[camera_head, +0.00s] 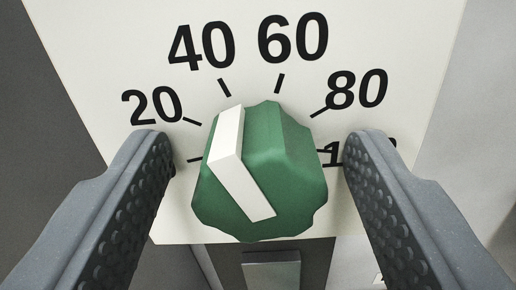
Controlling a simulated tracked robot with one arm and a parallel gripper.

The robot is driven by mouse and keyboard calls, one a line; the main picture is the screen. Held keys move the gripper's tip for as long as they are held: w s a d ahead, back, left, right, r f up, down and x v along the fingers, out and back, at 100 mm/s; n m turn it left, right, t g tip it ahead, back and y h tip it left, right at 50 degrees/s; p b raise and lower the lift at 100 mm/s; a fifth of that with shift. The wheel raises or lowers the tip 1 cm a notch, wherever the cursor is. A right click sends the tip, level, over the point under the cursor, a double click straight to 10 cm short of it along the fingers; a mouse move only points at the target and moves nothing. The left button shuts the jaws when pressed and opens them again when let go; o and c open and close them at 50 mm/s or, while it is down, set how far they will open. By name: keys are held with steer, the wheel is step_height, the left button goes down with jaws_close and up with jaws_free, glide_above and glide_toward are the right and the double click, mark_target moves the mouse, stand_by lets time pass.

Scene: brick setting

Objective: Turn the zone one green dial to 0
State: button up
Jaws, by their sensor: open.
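The green dial (292,178) sits in the middle of the view on a pale panel. It is a chunky knob with a white pointer stripe (233,165). The stripe's upper end is close to the 40 tick. My gripper (260,145) is open, with one dark, studded finger on each side of the dial. A gap shows between each finger and the dial. The printed 20, 40, 60 and 80 are readable. The label at the lowest left tick is hidden behind the left finger, and the 100 is partly covered by the right finger.
The pale panel (110,60) carries the scale and ends just below the dial. A grey block (272,270) shows beneath it. Grey surfaces lie to the left and right of the panel. No loose object stands between the fingers and the dial.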

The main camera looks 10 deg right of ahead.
steer(key=c, duration=1)
steer(key=shift+n, duration=0.3)
steer(key=n+p, duration=0.1)
steer(key=n, duration=0.2)
steer(key=shift+r, duration=0.15)
steer(key=n+p, duration=0.2)
steer(key=n, duration=0.3)
steer(key=shift+a, duration=0.15)
steer(key=n+p, duration=0.3)
steer(key=n, duration=0.1)
steer(key=shift+f+n+p, duration=0.2)
steer(key=shift+n+p, duration=0.95)
steer(key=shift+n, duration=0.45)
steer(key=shift+f, duration=0.1)
